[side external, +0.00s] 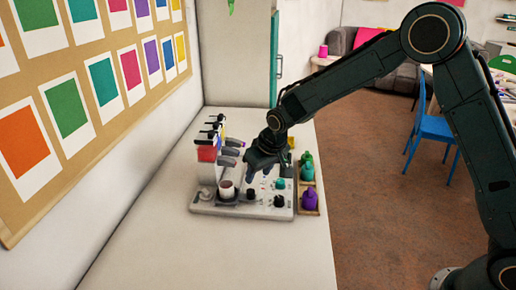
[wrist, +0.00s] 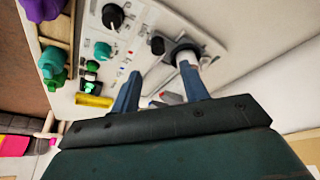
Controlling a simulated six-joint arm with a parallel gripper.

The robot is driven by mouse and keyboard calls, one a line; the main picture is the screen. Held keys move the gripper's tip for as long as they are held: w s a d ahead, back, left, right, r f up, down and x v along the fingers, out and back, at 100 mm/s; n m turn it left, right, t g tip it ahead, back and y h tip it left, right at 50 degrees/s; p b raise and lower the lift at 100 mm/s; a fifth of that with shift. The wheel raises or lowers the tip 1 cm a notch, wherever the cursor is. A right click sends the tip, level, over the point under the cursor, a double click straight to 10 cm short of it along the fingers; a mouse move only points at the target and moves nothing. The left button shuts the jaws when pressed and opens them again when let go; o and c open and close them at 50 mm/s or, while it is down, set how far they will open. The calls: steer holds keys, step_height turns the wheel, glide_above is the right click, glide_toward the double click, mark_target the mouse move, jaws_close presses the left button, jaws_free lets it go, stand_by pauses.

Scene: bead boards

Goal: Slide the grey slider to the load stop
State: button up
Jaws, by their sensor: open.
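The white control board (side external: 225,209) lies on the pale worktop, with knobs and small fittings on it. My gripper (side external: 262,176) is low over the middle of the board, fingers pointing down. In the wrist view, the two blue fingers of my gripper (wrist: 160,78) are apart, with no held object visible between them. A small grey piece (wrist: 172,98) with red beside it shows low between the fingers; I cannot tell whether it is the grey slider. The load stop cannot be made out. My gripper hides part of the board.
A black knob (wrist: 113,16) and a teal knob (wrist: 102,50) stand on the board. A wooden tray at the right holds a purple figure (side external: 310,200) and green ones. The worktop's front (side external: 250,255) is clear.

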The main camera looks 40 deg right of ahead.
steer(key=shift+v, duration=2.25)
steer(key=s+d+r, duration=0.3)
steer(key=s+r, duration=0.4)
steer(key=s, duration=0.1)
steer(key=s+d+r, duration=0.3)
steer(key=s+r, duration=0.3)
steer(key=s, duration=0.1)
steer(key=s+d+t, duration=0.1)
steer(key=s+d, duration=0.1)
steer(key=s, duration=1.7)
steer(key=shift+d+r, duration=0.25)
steer(key=shift+r, duration=0.2)
steer(key=shift+w, duration=0.1)
